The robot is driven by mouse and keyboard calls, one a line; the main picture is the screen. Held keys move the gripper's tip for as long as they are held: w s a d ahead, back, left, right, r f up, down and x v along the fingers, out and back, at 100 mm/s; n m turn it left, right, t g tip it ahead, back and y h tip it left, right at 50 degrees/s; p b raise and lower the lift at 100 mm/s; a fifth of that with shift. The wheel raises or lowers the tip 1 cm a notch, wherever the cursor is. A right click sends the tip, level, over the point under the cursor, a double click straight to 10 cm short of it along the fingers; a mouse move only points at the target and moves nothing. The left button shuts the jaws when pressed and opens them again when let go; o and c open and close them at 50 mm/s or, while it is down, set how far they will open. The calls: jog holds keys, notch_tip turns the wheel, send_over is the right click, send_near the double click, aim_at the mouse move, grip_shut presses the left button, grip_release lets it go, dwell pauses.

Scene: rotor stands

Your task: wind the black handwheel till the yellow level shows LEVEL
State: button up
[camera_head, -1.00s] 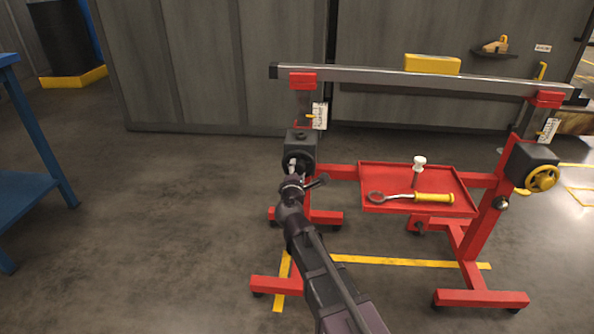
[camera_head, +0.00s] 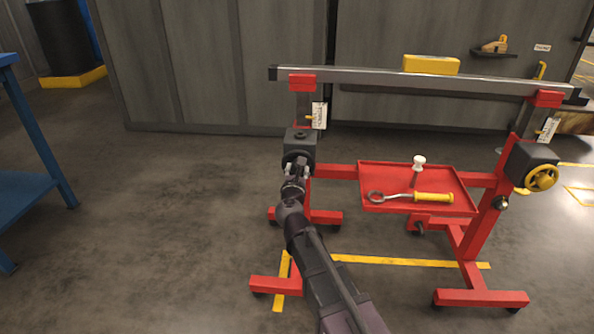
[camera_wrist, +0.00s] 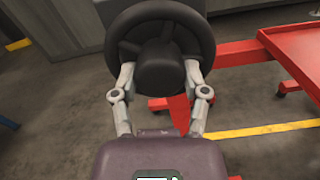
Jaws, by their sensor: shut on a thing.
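The black handwheel (camera_wrist: 146,18) fills the top of the wrist view; in the head view my gripper mostly hides it, in front of the dark gearbox (camera_head: 301,142) on the left red post. My gripper (camera_wrist: 160,75) is shut on the handwheel, with one finger on each side of its hub. It also shows in the head view (camera_head: 297,172). The yellow level (camera_head: 431,64) lies on the grey beam (camera_head: 370,78), toward its right part. The beam slopes slightly down to the right. The level's reading is too small to make out.
A red tray (camera_head: 372,206) between the posts holds a yellow-handled ratchet (camera_head: 432,197) and a white-headed mallet (camera_head: 419,162). A yellow handwheel (camera_head: 541,178) is on the right post. A blue bench (camera_head: 40,135) stands at far left. Open floor lies between.

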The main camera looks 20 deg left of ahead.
jog(key=shift+w+n, duration=0.15)
jog(key=shift+n, duration=0.45)
jog(key=o, duration=1.1)
jog(key=shift+o, duration=0.2)
jog(key=v, duration=1.2)
jog(key=shift+d, duration=0.1)
